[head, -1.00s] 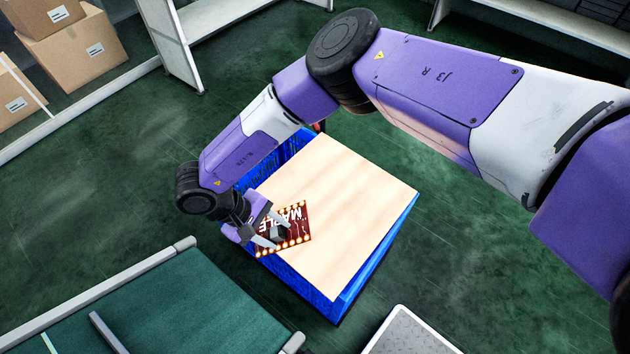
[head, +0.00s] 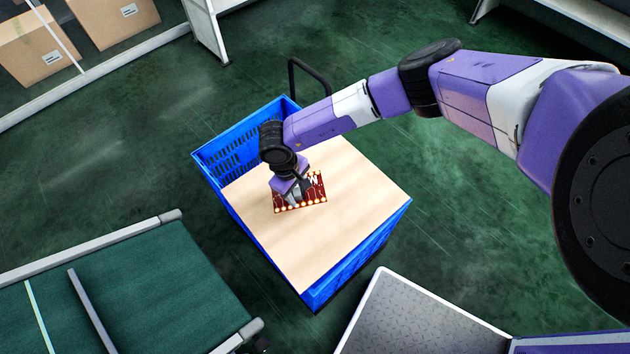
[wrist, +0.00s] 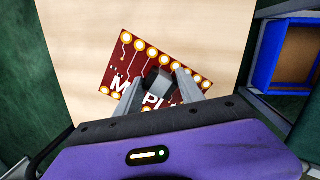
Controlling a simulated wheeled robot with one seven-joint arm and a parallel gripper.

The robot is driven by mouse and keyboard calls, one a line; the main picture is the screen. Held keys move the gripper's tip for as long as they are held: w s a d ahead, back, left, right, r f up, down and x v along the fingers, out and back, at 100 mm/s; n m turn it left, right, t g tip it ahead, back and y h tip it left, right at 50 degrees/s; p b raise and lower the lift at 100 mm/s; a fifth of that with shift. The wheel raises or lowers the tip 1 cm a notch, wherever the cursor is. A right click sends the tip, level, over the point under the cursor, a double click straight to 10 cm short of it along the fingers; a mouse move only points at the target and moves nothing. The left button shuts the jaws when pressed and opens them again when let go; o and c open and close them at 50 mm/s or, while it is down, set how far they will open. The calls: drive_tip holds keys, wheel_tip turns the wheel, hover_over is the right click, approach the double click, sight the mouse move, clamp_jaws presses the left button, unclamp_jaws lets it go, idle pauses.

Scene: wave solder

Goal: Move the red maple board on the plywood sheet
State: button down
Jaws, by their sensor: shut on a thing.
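The red maple board (head: 317,190) has white lettering and gold pads along its edges. It is over the plywood sheet (head: 350,220), near its middle. The wrist view shows the board (wrist: 118,68) with a dark block on it between my fingers. My gripper (head: 297,199) is shut on the board at this block; it also shows in the wrist view (wrist: 158,84). I cannot tell whether the board touches the plywood sheet. The gripper and fingers hide part of the board and its lettering.
The plywood lies across a blue crate (head: 232,150) with a dark handle (head: 310,72) behind. A green conveyor (head: 150,290) is at lower left and a grey-topped surface (head: 420,320) at lower right. Cardboard boxes (head: 115,20) stand at upper left. Green floor between is clear.

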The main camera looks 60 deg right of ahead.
sight(316, 184)
drive_tip(key=shift+m+t+y, duration=0.4)
drive_tip(key=shift+t+y, duration=0.1)
drive_tip(key=shift+t, duration=0.1)
drive_tip(key=d, duration=0.2)
drive_tip(key=s+d+f, duration=0.1)
drive_tip(key=d, duration=0.1)
drive_tip(key=s+d+f, duration=0.1)
drive_tip(key=d, duration=0.1)
drive_tip(key=shift+s+f+p, duration=0.1)
drive_tip(key=shift+s+p, duration=0.15)
drive_tip(key=shift+p, duration=0.05)
drive_tip(key=shift+d, duration=0.1)
wheel_tip(316, 184, down, 6)
drive_tip(key=b, duration=0.4)
drive_tip(key=shift+b, duration=0.3)
drive_tip(key=shift+f+b, duration=0.4)
drive_tip(key=shift+f, duration=0.05)
drive_tip(key=c, duration=0.6)
unclamp_jaws()
drive_tip(key=shift+c, duration=0.2)
drive_tip(key=shift+r, duration=3.9)
